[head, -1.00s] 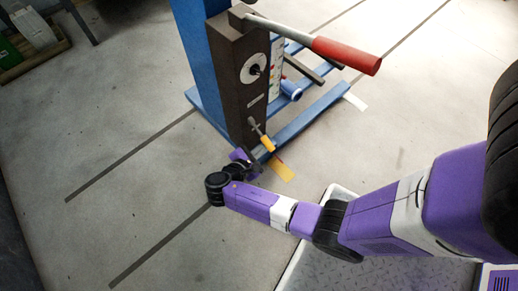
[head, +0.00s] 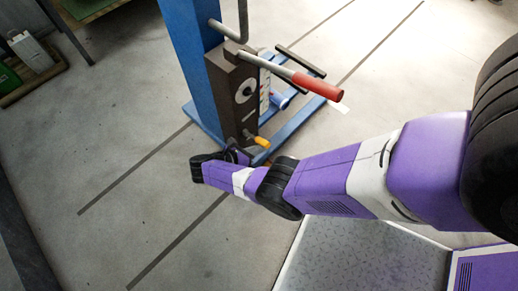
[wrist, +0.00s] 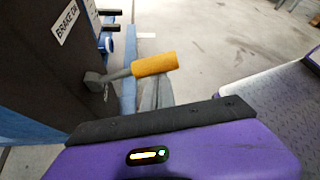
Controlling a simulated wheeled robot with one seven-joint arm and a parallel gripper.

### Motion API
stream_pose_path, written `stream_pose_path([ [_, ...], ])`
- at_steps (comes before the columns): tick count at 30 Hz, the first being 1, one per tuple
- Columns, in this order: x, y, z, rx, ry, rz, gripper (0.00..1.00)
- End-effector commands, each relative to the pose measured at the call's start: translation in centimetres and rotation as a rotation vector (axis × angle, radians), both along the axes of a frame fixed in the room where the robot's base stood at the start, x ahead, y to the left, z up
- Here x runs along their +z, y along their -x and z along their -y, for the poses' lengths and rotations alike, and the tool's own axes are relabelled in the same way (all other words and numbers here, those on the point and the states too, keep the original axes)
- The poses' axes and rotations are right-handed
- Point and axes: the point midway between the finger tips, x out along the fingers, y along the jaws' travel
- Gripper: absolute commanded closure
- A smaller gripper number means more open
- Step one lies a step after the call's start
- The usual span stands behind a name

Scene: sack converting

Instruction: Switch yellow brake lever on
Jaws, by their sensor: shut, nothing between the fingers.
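The yellow brake lever (head: 262,141) sits low on the dark brown box (head: 226,80) of the blue stand. Its grey rod leaves the box and its yellow grip sticks out to the right, close to level. In the wrist view the yellow grip (wrist: 154,64) is just beyond my gripper, with a "BRAKE ON" label (wrist: 66,21) on the dark face at upper left. My gripper (head: 238,154) is shut and empty at the lever, below its grip. A grey finger tip (wrist: 156,92) shows directly under the grip; whether it touches is unclear.
A long red-handled lever (head: 318,86) juts out above, to the right. The blue stand (head: 187,55) has blue floor rails (head: 306,108). A green box (head: 10,77) and a pale container (head: 32,52) are at the left. The floor in front is clear.

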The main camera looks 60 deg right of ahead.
Motion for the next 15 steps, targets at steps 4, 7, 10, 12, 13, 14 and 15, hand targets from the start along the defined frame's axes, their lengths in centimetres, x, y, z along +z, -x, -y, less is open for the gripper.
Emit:
stream_pose_path([
  [4,1.2,-0.2,0.1,0.000,0.003,0.002,1.00],
  [7,1.5,-0.3,0.2,-0.001,0.002,0.002,1.00],
  [10,1.8,-0.4,0.2,0.000,0.002,0.003,1.00],
  [12,1.9,-0.5,0.2,-0.001,0.002,0.003,1.00],
  [13,1.9,-0.5,0.2,-0.001,0.002,0.003,1.00],
  [14,2.0,-0.6,0.2,-0.001,0.003,0.003,1.00],
  [15,2.0,-0.6,0.2,0.000,0.004,0.005,1.00],
])
